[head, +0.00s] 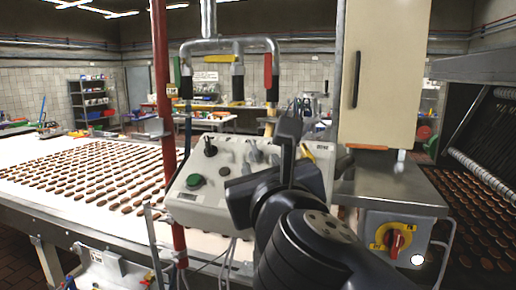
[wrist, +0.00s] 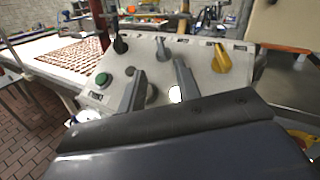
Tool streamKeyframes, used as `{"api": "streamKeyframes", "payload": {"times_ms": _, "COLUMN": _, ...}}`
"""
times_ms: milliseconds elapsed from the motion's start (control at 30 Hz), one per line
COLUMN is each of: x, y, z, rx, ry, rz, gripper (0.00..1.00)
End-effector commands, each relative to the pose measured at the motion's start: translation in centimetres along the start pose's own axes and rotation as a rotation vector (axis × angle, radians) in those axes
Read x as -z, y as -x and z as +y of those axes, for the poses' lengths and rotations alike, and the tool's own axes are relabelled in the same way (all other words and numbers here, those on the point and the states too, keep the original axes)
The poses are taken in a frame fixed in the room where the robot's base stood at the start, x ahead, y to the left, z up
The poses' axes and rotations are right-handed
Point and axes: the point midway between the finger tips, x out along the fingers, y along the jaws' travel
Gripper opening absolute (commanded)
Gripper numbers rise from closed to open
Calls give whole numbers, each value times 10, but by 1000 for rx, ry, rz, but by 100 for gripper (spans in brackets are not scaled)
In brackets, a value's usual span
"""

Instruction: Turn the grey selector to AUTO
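The grey selector (wrist: 162,49) sits in the top row of a light control box (head: 222,206), between a black selector (wrist: 119,44) and a yellow selector (wrist: 220,60). In the head view the grey selector (head: 253,151) shows just left of my arm. Its handle looks close to upright in the wrist view. The labels are too small to read, so I cannot tell its set position. My gripper (wrist: 160,80) is open and empty in front of the panel, its fingers apart below the grey selector and not around it. In the head view my arm hides the panel's right part.
A green button (wrist: 101,79) is on the panel's lower left. A red post (head: 163,100) stands left of the box. A yellow-and-red switch (head: 394,239) is at lower right. A conveyor of brown biscuits (head: 90,175) runs at left.

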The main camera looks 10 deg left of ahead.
Motion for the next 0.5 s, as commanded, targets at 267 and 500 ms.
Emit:
{"api": "streamKeyframes", "payload": {"times_ms": 267, "x": 0, "y": -52, "z": -2, "rx": 4, "ry": -1, "rz": 5, "gripper": 32}}
{"api": "streamKeyframes", "payload": {"times_ms": 500, "x": 0, "y": -80, "z": -1, "rx": 3, "ry": -3, "rz": 3, "gripper": 32}}
